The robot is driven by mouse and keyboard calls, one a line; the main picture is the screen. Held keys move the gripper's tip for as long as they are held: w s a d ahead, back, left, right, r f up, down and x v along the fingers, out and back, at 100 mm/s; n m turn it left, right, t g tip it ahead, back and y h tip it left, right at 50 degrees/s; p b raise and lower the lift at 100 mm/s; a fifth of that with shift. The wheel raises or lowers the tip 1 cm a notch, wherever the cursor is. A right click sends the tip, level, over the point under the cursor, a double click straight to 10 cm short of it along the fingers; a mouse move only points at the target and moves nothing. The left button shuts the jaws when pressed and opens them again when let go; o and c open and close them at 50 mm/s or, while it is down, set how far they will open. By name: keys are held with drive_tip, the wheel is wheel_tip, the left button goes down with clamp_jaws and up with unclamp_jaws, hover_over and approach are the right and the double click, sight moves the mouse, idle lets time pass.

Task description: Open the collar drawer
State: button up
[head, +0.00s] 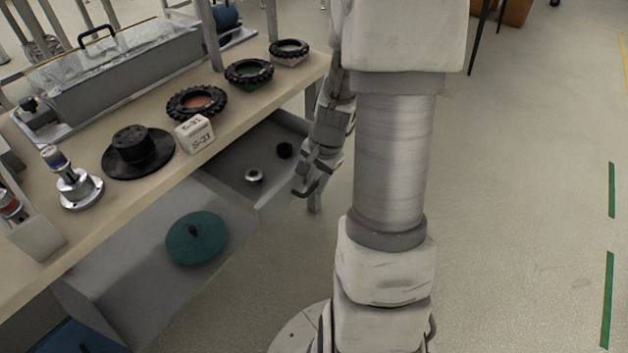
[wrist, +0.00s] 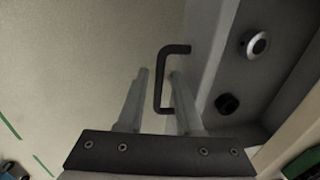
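The collar drawer (head: 225,162) stands pulled out from under the workbench. A silver collar (head: 254,175) and a black collar (head: 285,150) lie inside it. In the wrist view the drawer (wrist: 262,83) is at the right, with the silver collar (wrist: 256,44) and black collar (wrist: 227,103) in it. Its black bar handle (wrist: 160,82) sticks out to the left. My gripper (wrist: 159,72) is open at the handle, with the bar showing between the fingertips and gaps on both sides. In the head view my gripper (head: 308,180) is at the drawer's front end.
A teal disc (head: 196,238) with a dark knob lies on a grey surface left of the drawer. The workbench top (head: 85,220) carries several ring-shaped parts, a black flanged hub (head: 138,155) and an S-31 block (head: 194,134). The floor (head: 530,200) at the right is clear.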

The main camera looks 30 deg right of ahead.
drive_tip(key=shift+o, duration=0.4)
drive_tip(key=shift+r, duration=0.1)
drive_tip(key=s+r+p, duration=0.1)
drive_tip(key=r+p, duration=0.1)
drive_tip(key=r, duration=0.6)
drive_tip(key=s+d+r+p, duration=0.1)
drive_tip(key=s+r+p, duration=0.1)
drive_tip(key=r, duration=0.7)
drive_tip(key=shift+p, duration=0.7)
drive_tip(key=shift+d, duration=0.1)
